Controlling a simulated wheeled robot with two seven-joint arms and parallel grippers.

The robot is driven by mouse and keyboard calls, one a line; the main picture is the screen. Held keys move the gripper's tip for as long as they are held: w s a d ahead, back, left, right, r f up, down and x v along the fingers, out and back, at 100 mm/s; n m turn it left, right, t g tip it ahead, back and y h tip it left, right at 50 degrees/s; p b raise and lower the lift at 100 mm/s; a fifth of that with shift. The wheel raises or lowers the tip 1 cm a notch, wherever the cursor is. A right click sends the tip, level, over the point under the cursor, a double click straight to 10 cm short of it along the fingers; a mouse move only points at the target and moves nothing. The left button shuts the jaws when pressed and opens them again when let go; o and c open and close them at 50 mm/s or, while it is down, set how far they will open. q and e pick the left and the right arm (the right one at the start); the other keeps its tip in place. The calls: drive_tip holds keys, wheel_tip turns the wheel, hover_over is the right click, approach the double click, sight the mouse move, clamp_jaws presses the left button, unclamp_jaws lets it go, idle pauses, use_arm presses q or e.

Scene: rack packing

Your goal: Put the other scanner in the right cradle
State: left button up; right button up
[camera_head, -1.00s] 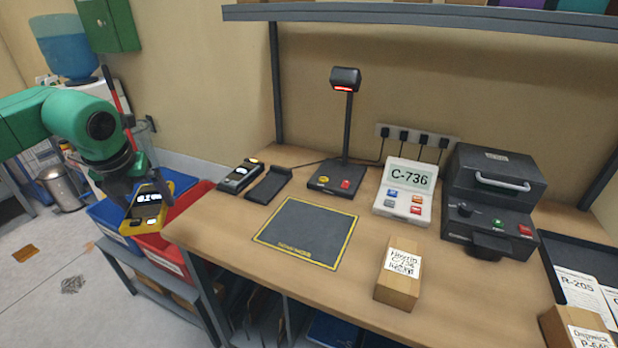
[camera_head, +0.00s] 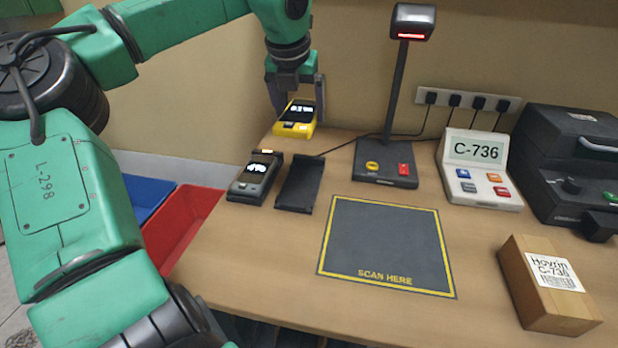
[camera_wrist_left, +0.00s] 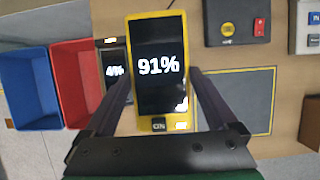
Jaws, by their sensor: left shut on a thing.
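A yellow scanner (camera_head: 296,118) with a lit screen is held by my left gripper (camera_head: 296,98) above the back left of the table. In the left wrist view the scanner (camera_wrist_left: 160,65) reads 91% and lies between the two fingers. The right cradle (camera_head: 299,184) is a dark, empty tray on the table, below and near the held scanner. A grey scanner (camera_head: 255,178) sits to its left, apparently in the left cradle, which it hides. In the left wrist view the grey scanner (camera_wrist_left: 114,68) reads 4%. My right gripper is not in view.
A scan stand (camera_head: 385,165) with a red light stands right of the cradles. The dark scan mat (camera_head: 385,240) in front is clear. A C-736 display (camera_head: 480,165) and a carton (camera_head: 530,300) are at right. Blue and red bins (camera_head: 185,225) sit beyond the left edge.

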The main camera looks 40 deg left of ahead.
sight(292, 137)
use_arm(q)
wheel_tip(292, 137, down, 16)
drive_tip(key=shift+f+p, duration=0.2)
drive_tip(key=shift+p, duration=0.2)
drive_tip(key=shift+a+f, duration=0.1)
drive_tip(key=shift+f, duration=0.15)
drive_tip(key=shift+f+b, duration=0.1)
drive_tip(key=shift+b, duration=0.2)
drive_tip(key=o, duration=1.3)
drive_tip(key=shift+r+p, duration=0.35)
drive_tip(key=shift+p, duration=0.05)
drive_tip(key=b+v, duration=0.1)
drive_tip(key=v, duration=1)
drive_tip(key=shift+s+r, duration=0.15)
drive_tip(key=shift+r, duration=0.2)
